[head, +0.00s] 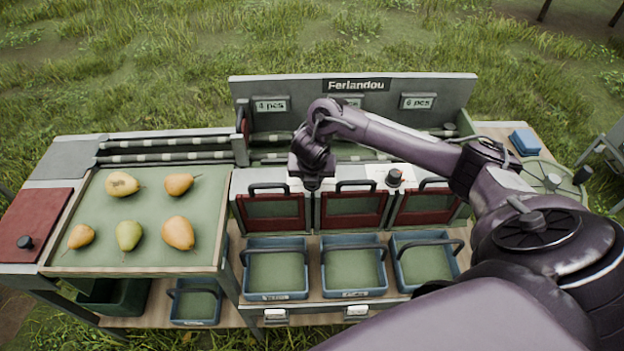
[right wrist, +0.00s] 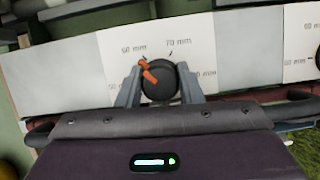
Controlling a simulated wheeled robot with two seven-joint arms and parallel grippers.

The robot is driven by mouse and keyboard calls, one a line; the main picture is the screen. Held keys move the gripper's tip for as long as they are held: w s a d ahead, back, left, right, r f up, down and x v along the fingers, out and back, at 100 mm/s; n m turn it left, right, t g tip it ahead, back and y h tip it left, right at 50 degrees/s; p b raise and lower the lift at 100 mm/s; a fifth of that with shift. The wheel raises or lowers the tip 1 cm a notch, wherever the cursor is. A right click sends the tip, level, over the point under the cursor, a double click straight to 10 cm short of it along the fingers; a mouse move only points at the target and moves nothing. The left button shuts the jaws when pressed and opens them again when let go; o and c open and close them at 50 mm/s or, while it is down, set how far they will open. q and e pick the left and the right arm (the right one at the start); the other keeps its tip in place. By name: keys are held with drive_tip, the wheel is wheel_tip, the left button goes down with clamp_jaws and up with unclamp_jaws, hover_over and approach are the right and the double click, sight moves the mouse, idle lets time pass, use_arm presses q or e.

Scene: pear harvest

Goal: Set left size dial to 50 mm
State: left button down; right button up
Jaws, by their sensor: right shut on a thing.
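The left size dial (right wrist: 160,85) is a round black knob with an orange pointer on a white plate, seen in the right wrist view. The pointer is tilted up and left, toward the 60 mm mark; 70 mm is printed to the upper right. The label at the lower left is mostly hidden by a finger and hard to read. My right gripper (right wrist: 158,92) is shut on the knob, one finger on each side. In the head view my right gripper (head: 312,178) covers this dial above the left red-framed gate. My left gripper is not in view.
A second black dial (head: 394,177) stands to the right. Below are red-framed gates (head: 273,224) and three blue bins (head: 275,290). Several pears lie on the green tray (head: 85,208) at left. A sign board (head: 300,90) rises behind my right gripper.

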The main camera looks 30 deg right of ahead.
drive_tip(key=n+b, duration=0.2)
drive_tip(key=n+y+b, duration=0.1)
drive_tip(key=n+b, duration=0.1)
drive_tip(key=b, duration=0.1)
drive_tip(key=n+t+y+b, duration=0.1)
drive_tip(key=n+b, duration=0.1)
drive_tip(key=shift+f+b, duration=0.25)
drive_tip(key=shift+b, duration=0.05)
drive_tip(key=shift+r+n+y+b, duration=0.2)
drive_tip(key=shift+n+y+b, duration=0.6)
drive_tip(key=shift+n+b, duration=0.9)
drive_tip(key=o, duration=1)
drive_tip(key=shift+r, duration=0.1)
drive_tip(key=shift+c, duration=0.2)
